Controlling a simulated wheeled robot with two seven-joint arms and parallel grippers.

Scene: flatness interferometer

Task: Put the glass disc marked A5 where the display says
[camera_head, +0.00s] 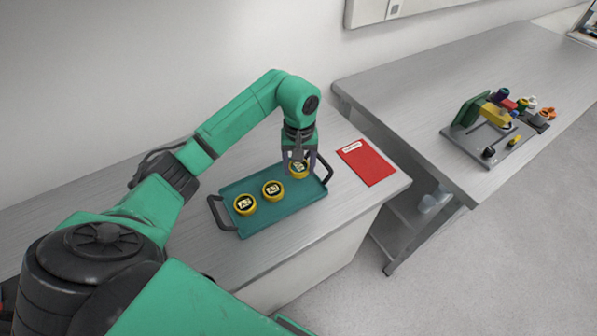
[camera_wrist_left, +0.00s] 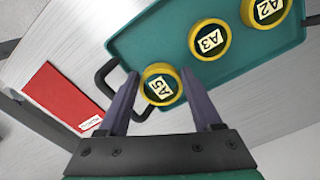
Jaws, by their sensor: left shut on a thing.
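The glass disc marked A5 (camera_head: 299,171) has a yellow rim and a dark face with a white label. It is at the right end of the teal tray (camera_head: 278,212). My left gripper (camera_head: 299,160) points down over it, with its fingers on either side. In the left wrist view, disc A5 (camera_wrist_left: 160,84) shows between the two fingertips, and the gripper is shut on it. I cannot tell whether the disc is lifted off the tray. My right gripper is not in view. No readable display is in view.
Similar discs A3 (camera_head: 273,189) and A2 (camera_head: 245,204) sit on the tray. A red folder (camera_head: 367,163) lies right of it. On the second table (camera_head: 420,80), past a gap, stands a grey-based apparatus (camera_head: 475,145) with coloured parts. A framed panel edge (camera_head: 588,25) shows top right.

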